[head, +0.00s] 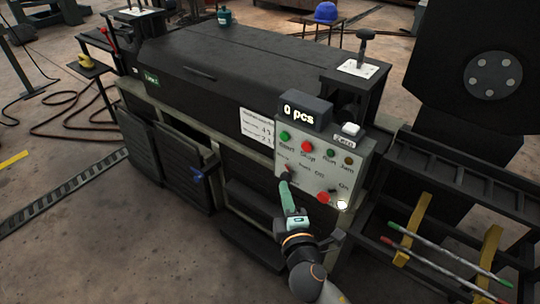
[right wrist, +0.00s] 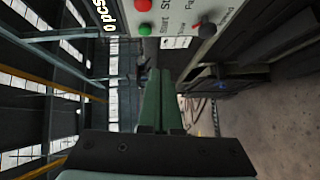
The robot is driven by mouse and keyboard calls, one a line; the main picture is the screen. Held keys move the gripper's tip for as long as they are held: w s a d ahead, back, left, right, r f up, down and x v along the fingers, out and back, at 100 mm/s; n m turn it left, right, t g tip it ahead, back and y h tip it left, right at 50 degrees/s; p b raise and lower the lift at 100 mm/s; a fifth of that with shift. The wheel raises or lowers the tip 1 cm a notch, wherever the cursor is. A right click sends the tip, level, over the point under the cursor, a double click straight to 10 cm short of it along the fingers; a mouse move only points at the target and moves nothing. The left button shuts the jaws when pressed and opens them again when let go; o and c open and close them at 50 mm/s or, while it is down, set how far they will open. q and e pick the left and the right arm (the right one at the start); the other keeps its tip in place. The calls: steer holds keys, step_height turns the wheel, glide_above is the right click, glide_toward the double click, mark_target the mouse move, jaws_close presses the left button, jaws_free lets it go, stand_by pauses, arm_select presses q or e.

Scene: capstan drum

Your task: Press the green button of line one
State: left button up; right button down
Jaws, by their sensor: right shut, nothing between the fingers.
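The green button (head: 284,135) marked Start is at the upper left of the grey control panel (head: 313,172) on the machine's front. It also shows at the top of the right wrist view (right wrist: 145,30). A small green sign (head: 151,78) on the machine cover appears to read Line 1. My right gripper (head: 285,184) is shut and empty, with its fingertips at the panel's lower left, below the green button. Its green fingers fill the middle of the right wrist view (right wrist: 158,95). I cannot tell whether they touch the panel. My left gripper is not in view.
A red Stop button (head: 308,146) sits right of the green one. A dark knob (head: 287,172), a lower red button (head: 323,198) and a lit white one (head: 342,204) are below. A counter display (head: 305,111) reading 0 pcs stands above. A rod rack (head: 440,235) is at right.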

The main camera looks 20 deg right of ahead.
steer(key=shift+w+a+r+n+t, duration=0.2)
steer(key=shift+w+r+n, duration=0.15)
steer(key=shift+r, duration=0.15)
steer(key=shift+w+a+r+n+t, duration=0.15)
steer(key=shift+w+r+n+t, duration=0.1)
steer(key=shift+w+r, duration=0.15)
glide_toward(280, 136)
steer(key=w+a, duration=0.3)
steer(key=shift+w+d, duration=0.7)
steer(key=shift+d, duration=0.2)
steer(key=shift+w+d, duration=0.65)
steer(key=shift+d, duration=0.2)
